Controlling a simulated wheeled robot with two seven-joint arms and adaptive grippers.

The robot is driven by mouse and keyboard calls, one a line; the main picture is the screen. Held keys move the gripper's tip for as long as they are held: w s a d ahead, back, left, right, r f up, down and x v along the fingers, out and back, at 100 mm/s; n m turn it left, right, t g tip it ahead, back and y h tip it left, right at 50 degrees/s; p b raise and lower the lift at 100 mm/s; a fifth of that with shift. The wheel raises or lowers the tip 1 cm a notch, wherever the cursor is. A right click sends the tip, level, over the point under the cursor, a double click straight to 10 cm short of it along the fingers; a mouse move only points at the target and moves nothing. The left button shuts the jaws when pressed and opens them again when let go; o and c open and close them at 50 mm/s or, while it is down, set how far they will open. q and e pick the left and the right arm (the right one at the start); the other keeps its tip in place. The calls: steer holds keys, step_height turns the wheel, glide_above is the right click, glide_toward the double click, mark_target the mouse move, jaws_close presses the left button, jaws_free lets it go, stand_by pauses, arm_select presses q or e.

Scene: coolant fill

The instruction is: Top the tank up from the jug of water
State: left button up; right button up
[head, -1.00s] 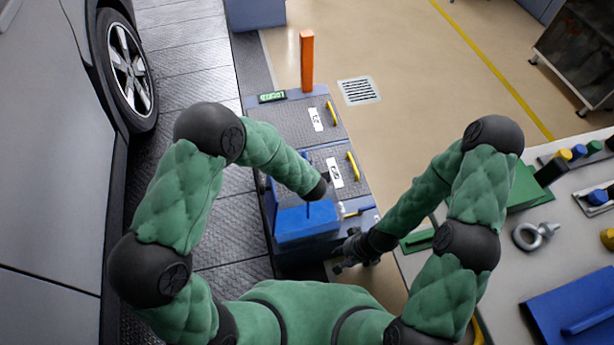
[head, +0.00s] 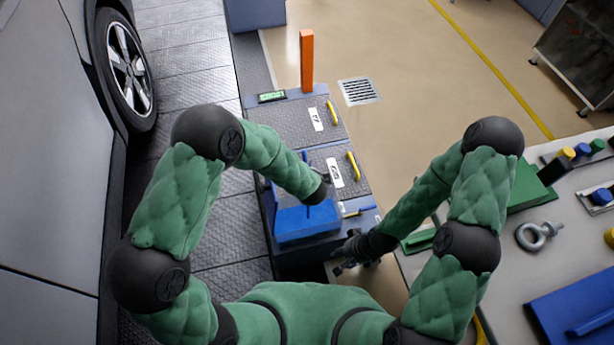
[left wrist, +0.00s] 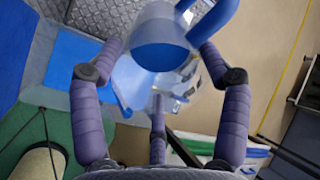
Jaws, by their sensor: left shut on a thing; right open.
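A clear jug (left wrist: 160,28) with blue liquid and a blue handle (left wrist: 215,14) is between the fingers of my left gripper (left wrist: 158,62) in the left wrist view, and the gripper is shut on it. In the head view my left forearm comes down over the near end of a grey cart, and its wrist hides most of this gripper. A blue box-like body (head: 305,224) is at that end, below my left wrist; I cannot tell for sure whether it is the tank. My right gripper (head: 345,266) is open and empty, low between the cart and the bench.
The cart top (head: 285,125) has yellow handles, an orange post (head: 307,60) and a small green display (head: 272,97). A bench (head: 500,270) at the right holds a metal eye bolt (head: 537,235) and a blue case (head: 580,310). A car wheel (head: 128,66) is at the left.

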arm_select(q)
steer(key=shift+f+t+b, duration=0.15)
steer(key=shift+t+b, duration=0.35)
steer(key=shift+b, duration=0.4)
stand_by(0.6)
steer(key=shift+s+f+t, duration=0.15)
steer(key=shift+f+t, duration=0.05)
steer(key=shift+t, duration=0.3)
